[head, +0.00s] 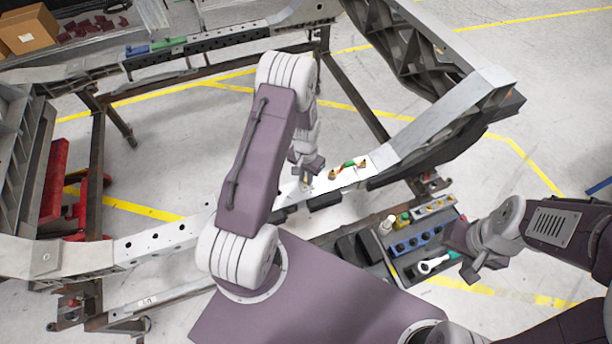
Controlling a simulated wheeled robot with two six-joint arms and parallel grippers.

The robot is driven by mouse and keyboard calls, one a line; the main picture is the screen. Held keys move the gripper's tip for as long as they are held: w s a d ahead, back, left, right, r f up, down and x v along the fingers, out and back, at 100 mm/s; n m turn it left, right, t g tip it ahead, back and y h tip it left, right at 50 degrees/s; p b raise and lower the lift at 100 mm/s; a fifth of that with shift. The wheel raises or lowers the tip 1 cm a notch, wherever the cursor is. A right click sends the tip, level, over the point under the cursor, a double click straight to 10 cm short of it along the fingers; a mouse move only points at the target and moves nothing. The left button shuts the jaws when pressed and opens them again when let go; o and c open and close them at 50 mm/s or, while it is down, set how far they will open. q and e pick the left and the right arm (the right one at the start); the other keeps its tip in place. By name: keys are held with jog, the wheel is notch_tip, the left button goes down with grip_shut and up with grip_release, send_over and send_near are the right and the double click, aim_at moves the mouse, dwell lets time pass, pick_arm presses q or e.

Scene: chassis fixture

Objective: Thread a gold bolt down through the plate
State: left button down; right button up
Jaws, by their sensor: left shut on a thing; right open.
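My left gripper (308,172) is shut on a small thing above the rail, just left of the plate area. The thing is mostly hidden by the fingers and looks like a gold bolt. The pale plate (345,178) lies on the chassis rail in the middle of the head view. Two gold pieces (333,174) and a green piece (348,164) sit on it, to the right of my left gripper. My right gripper (472,264) is open and empty, beside the right edge of the parts tray.
The dark parts tray (408,268) holds a blue socket holder (412,243), small bottles (388,224) and a white-and-green tool (435,263). Chassis rails (160,240) frame the open floor. A cardboard box (28,30) stands at the far left.

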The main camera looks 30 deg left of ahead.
pick_arm(q)
jog(key=m, duration=0.5)
jog(key=shift+s+f+m, duration=0.25)
jog(key=shift+m, duration=0.35)
